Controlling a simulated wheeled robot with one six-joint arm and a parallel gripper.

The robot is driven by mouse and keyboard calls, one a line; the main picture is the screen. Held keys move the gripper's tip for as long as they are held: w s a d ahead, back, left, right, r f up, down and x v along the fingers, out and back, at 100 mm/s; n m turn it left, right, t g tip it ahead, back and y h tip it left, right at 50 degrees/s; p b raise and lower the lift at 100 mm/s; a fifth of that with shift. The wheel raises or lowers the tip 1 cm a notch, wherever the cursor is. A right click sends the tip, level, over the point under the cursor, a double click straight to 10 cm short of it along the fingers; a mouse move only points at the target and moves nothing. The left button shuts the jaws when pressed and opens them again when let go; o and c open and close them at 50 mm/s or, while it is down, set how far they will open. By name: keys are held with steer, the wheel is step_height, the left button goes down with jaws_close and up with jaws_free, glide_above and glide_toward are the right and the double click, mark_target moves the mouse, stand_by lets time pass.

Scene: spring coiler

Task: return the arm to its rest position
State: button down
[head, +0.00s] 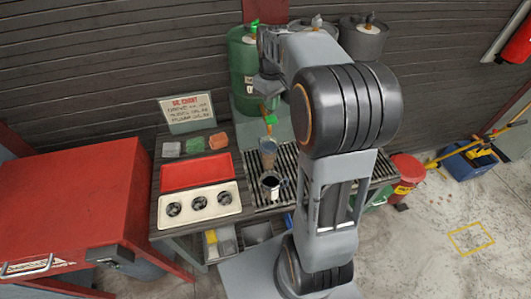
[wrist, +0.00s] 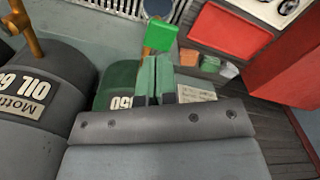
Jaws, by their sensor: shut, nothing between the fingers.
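My gripper (head: 270,102) is raised at the upper middle of the head view, in front of the green drum (head: 241,70). In the wrist view its two fingers (wrist: 158,82) lie side by side, shut, with nothing held. A green tap handle (head: 271,119) is just below the fingertips in the head view. It also shows just beyond them in the wrist view (wrist: 162,37); I cannot tell whether they touch. My arm is bent, rising from the right of the bench and reaching left at the top.
A cream tray (head: 185,192) with dark round parts and a red tray (head: 195,172) are to the left. Grey drums (head: 365,40) stand behind my arm. A red cabinet (head: 75,190) is far left.

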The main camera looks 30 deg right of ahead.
steer(key=shift+r+p, duration=0.3)
steer(key=shift+r, duration=0.65)
steer(key=shift+f, duration=0.1)
